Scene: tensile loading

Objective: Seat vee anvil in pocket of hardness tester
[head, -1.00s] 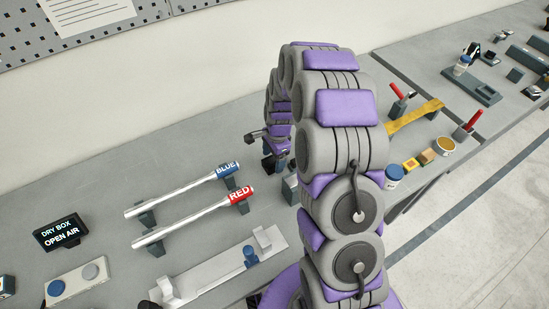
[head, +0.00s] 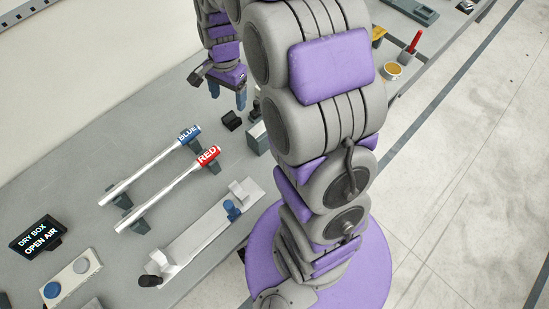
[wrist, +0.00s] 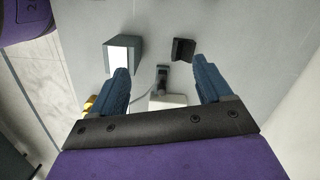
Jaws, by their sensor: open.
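My gripper (head: 228,94) is open and empty above the bench, with its two fingers pointing down. In the wrist view my blue fingers (wrist: 162,74) are spread wide. A small dark block with a notched shape (wrist: 183,50), which looks like the vee anvil, lies on the bench beyond the right finger; it also shows in the head view (head: 231,120), just below my gripper. A grey box with a bright white face (wrist: 122,52) stands beyond the left finger. A small dark piece with a cable and a pale block show between the fingers. I cannot tell which part is the tester's pocket.
Two rods, labelled BLUE (head: 189,135) and RED (head: 208,155), rest on dark supports. A pale metal fixture (head: 205,228) lies along the front edge. Bare bench surrounds the dark block.

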